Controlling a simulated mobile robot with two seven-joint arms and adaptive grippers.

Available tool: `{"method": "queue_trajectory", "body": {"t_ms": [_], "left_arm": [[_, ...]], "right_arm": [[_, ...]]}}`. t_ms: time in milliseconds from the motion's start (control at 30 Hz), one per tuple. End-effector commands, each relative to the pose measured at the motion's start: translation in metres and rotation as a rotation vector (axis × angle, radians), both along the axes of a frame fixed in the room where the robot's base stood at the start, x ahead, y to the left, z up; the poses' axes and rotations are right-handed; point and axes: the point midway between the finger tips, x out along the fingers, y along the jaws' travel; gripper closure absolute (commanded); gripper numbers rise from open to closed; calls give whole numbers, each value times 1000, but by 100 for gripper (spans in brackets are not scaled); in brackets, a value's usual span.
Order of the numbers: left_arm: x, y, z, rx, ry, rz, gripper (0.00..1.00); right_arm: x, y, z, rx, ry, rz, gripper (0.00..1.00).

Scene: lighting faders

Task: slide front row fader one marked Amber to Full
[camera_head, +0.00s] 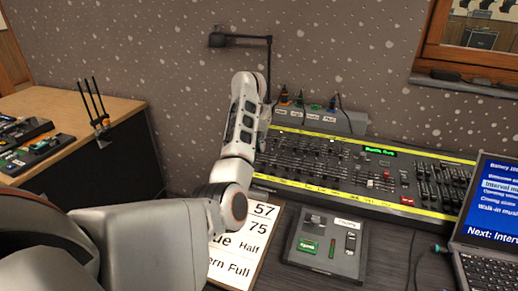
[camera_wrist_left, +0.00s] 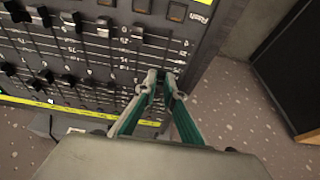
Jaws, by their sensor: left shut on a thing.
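The lighting console (camera_head: 345,153) with rows of faders stands against the wall, with yellow marking strips along its edges. In the left wrist view, its fader panel (camera_wrist_left: 115,70) shows dark slots, numbered scales and several fader caps, two of them white. My left gripper (camera_wrist_left: 165,82) has its fingertips close together at the panel's edge column, shut on a fader cap there. The cap is mostly hidden between the fingers, and its label cannot be read. In the head view my left arm reaches over the console's left end and hides the gripper. My right gripper is out of view.
A printed sheet (camera_head: 246,245) with "Half" and "Full" lies before the console, partly behind my arm. A small control box (camera_head: 326,243) stands beside it, and a laptop (camera_head: 490,215) is at the right. A lamp (camera_head: 217,40) rises behind the console.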

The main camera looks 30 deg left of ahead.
Motion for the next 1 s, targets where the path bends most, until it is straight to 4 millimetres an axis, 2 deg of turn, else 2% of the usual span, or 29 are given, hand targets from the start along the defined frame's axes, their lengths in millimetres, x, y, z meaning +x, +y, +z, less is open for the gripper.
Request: {"method": "queue_trajectory", "body": {"t_ms": [33,67,433,800,1000], "left_arm": [[-1,0,-1,0,2,0,100],[-1,0,0,0,2,0,83],[-1,0,1,-1,0,0,83],[0,0,25,-2,-2,0,83],[-1,0,25,0,1,0,83]], "right_arm": [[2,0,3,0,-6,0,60],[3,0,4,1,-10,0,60],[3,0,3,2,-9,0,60],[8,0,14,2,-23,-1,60],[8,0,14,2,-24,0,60]]}}
